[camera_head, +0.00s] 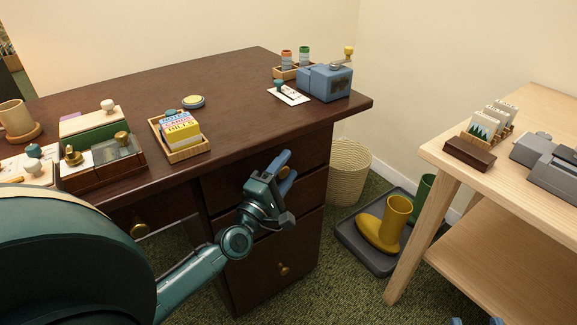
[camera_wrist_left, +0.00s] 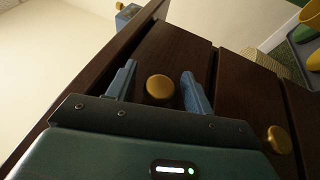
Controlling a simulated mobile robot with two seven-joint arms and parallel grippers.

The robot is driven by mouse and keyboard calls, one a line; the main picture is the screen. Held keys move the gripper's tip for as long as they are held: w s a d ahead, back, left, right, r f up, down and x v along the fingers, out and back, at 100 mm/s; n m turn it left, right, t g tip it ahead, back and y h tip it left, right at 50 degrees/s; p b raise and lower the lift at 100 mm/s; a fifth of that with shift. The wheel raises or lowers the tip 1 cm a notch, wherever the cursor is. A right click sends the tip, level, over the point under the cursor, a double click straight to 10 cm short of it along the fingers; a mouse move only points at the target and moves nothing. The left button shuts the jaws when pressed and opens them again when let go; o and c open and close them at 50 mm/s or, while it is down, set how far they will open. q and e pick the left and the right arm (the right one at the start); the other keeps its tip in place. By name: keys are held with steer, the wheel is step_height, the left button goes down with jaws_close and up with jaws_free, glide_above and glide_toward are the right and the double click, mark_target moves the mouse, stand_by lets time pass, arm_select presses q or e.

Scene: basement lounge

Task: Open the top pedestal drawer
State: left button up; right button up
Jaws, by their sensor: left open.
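The top pedestal drawer (camera_head: 314,152) is the uppermost dark wood front under the desk's right end and looks closed. Its round brass knob (camera_wrist_left: 160,88) shows in the left wrist view, between my left gripper's two blue fingers. My left gripper (camera_head: 287,171) is open in front of the drawer, with a finger on either side of the knob and visible gaps; contact is not clear. In the head view the gripper hides this knob. Two blue fingertips of my right gripper (camera_head: 477,321) show apart at the bottom edge.
Lower drawers have brass knobs; the bottom knob (camera_head: 283,268) is clear of my arm. A wicker basket (camera_head: 349,172) and a boot tray (camera_head: 350,237) with boots stand right of the desk. A pale wood table (camera_head: 540,215) is at the right. The desktop (camera_head: 235,80) holds several small items.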

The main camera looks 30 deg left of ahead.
arm_select(q)
steer(key=shift+x, duration=0.8)
steer(key=shift+c, duration=0.4)
jaws_close()
